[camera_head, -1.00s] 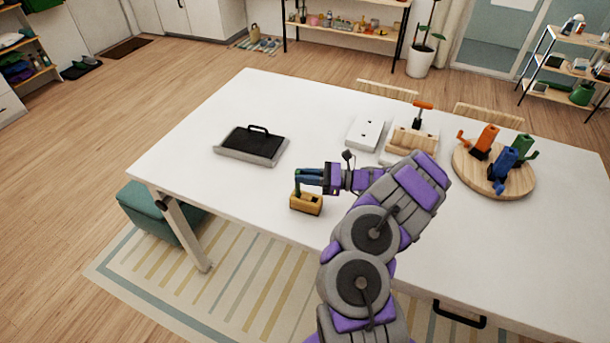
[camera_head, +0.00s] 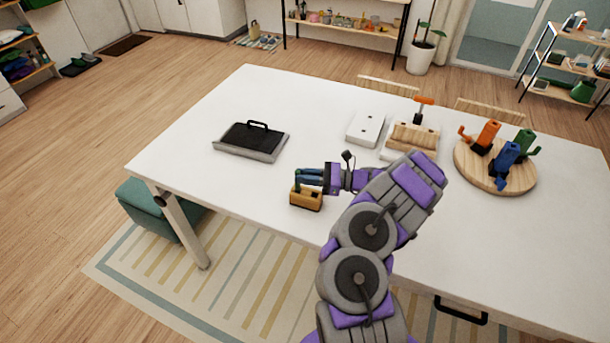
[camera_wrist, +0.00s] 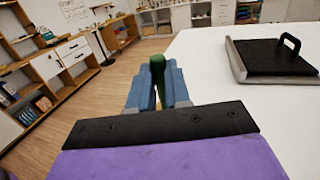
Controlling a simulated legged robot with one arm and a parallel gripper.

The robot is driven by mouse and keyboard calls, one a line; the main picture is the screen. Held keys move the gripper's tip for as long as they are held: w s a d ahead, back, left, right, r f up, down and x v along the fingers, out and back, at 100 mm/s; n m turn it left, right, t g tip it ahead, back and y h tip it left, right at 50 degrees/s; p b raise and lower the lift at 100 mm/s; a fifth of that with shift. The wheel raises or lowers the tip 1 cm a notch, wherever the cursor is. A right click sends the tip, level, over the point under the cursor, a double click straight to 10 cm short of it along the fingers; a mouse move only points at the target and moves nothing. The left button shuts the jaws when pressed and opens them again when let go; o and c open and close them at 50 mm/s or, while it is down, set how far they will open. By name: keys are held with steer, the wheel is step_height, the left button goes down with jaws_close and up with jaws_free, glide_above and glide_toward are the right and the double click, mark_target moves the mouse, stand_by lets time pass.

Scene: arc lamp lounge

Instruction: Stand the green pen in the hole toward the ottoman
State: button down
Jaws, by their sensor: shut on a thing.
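My gripper (camera_head: 309,176) is shut on the green pen (camera_wrist: 157,61), whose rounded dark green top shows between the blue fingertips in the wrist view. In the head view the pen is upright, its lower part (camera_head: 297,187) at the left end of a small yellow-brown wooden block (camera_head: 308,201), the end toward the ottoman. The fingers are just above the block. Whether the pen's tip is inside the hole cannot be told; the block's top is mostly hidden by the fingers. The teal ottoman (camera_head: 146,211) is on the floor at the left, partly under the table.
The white table (camera_head: 222,191) is clear around the block. A black-topped grey tray with a handle (camera_head: 252,140) lies behind left. A white plate with holes (camera_head: 366,128), a wooden stand (camera_head: 412,138) and a round board (camera_head: 512,184) with coloured figures lie behind right.

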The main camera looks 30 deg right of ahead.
steer(key=shift+s+f, duration=0.1)
steer(key=shift+f, duration=0.5)
steer(key=c, duration=1)
jaws_free()
steer(key=shift+f+b, duration=0.1)
steer(key=shift+b, duration=0.2)
steer(key=shift+s, duration=0.1)
